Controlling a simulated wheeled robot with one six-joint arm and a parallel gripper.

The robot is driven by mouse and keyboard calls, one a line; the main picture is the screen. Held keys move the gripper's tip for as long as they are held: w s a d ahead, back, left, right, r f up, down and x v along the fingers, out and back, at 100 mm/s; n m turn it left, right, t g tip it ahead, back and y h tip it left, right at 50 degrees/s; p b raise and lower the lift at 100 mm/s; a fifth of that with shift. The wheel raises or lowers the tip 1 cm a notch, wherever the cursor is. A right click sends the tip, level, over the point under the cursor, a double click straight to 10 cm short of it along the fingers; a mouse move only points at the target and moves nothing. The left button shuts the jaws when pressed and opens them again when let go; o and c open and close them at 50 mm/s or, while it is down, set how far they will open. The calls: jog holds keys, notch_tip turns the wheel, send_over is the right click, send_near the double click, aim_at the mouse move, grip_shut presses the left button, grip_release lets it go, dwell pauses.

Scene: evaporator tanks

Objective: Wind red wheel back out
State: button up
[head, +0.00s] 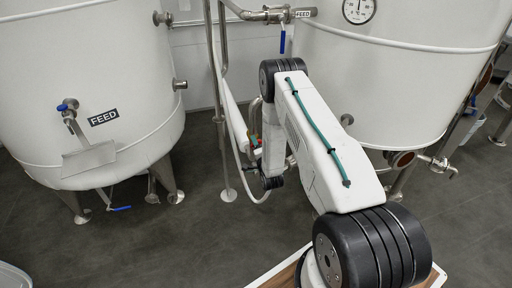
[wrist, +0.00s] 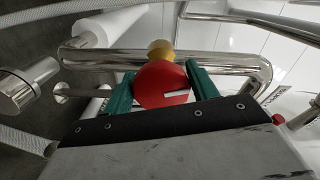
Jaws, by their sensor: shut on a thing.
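The red wheel (wrist: 158,82) sits in the middle of the wrist view, with a white mark on its face pointing right. A yellow part (wrist: 160,48) shows just behind it, in front of a steel pipe. My gripper (wrist: 160,69) has its two green fingers on either side of the wheel and is shut on it. The wheel's lower edge is hidden by the dark gripper body. In the head view, my arm hides most of the wheel and gripper beside the pipes between the tanks.
Bent steel pipe (wrist: 100,55) runs close behind and beside the wheel. In the head view, a white FEED tank (head: 85,65) stands left and another white tank (head: 400,85) with a gauge (head: 359,9) stands right.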

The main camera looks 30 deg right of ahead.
jog(key=shift+s+a+f+m, duration=0.1)
jog(key=shift+s+f+m, duration=0.05)
jog(key=shift+m, duration=1.45)
jog(key=o, duration=0.8)
jog(key=shift+c, duration=0.2)
jog(key=shift+o, duration=1)
jog(key=v, duration=0.7)
jog(key=shift+s, duration=0.35)
